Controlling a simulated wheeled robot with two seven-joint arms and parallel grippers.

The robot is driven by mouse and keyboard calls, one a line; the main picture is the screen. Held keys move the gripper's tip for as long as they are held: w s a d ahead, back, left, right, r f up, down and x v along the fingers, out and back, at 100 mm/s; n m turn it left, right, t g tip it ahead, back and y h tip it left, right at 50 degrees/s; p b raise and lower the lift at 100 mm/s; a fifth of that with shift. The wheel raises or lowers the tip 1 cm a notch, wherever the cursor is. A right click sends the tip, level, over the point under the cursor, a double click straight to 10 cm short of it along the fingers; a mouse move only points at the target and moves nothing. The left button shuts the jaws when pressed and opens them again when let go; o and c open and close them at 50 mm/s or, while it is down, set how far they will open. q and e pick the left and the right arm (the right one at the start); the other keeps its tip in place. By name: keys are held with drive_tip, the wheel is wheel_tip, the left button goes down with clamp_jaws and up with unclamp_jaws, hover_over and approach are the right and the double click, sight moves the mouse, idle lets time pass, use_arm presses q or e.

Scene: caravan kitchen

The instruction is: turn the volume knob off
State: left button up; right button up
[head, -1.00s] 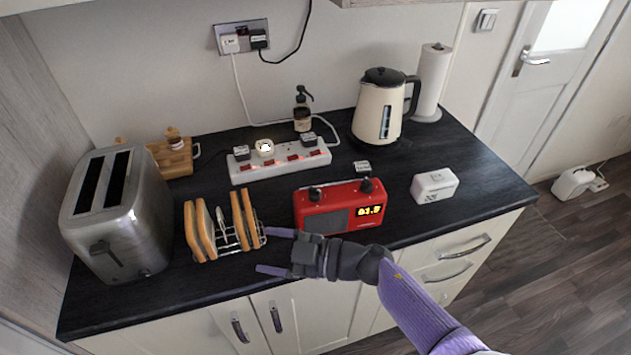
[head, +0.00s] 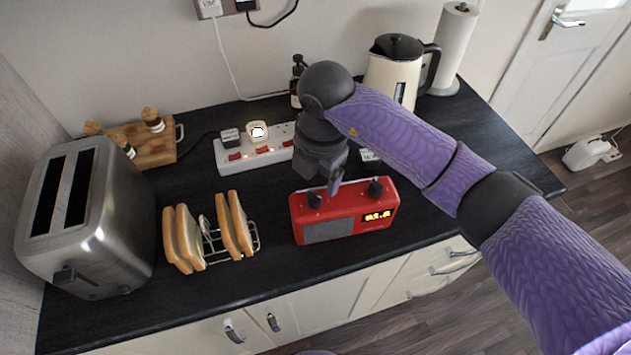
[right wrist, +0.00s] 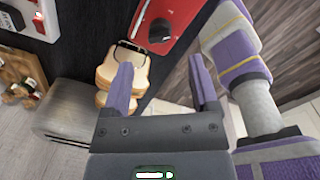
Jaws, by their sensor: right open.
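The red radio (head: 343,226) stands on the dark counter, its lit display at the front right. It has a dark knob at its top left (head: 315,200) and another at its top right (head: 376,188); I cannot tell which is the volume knob. My right gripper (head: 331,182) is open, pointing down over the radio's top between the knobs, nearer the left one. In the right wrist view the fingers (right wrist: 161,68) are apart with nothing between them; part of the red radio (right wrist: 178,14) and one knob (right wrist: 160,31) show beyond them. My left gripper is not in view.
A toast rack with bread (head: 220,240) and a steel toaster (head: 92,220) stand left of the radio. A lit power strip (head: 256,153) lies behind it, with a kettle (head: 393,72) and paper roll (head: 452,45) further back.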

sight(315, 195)
drive_tip(key=f, duration=0.6)
drive_tip(key=shift+w+a+f+b, duration=0.1)
drive_tip(key=shift+a+f+b, duration=0.1)
drive_tip(key=shift+b, duration=0.15)
clamp_jaws()
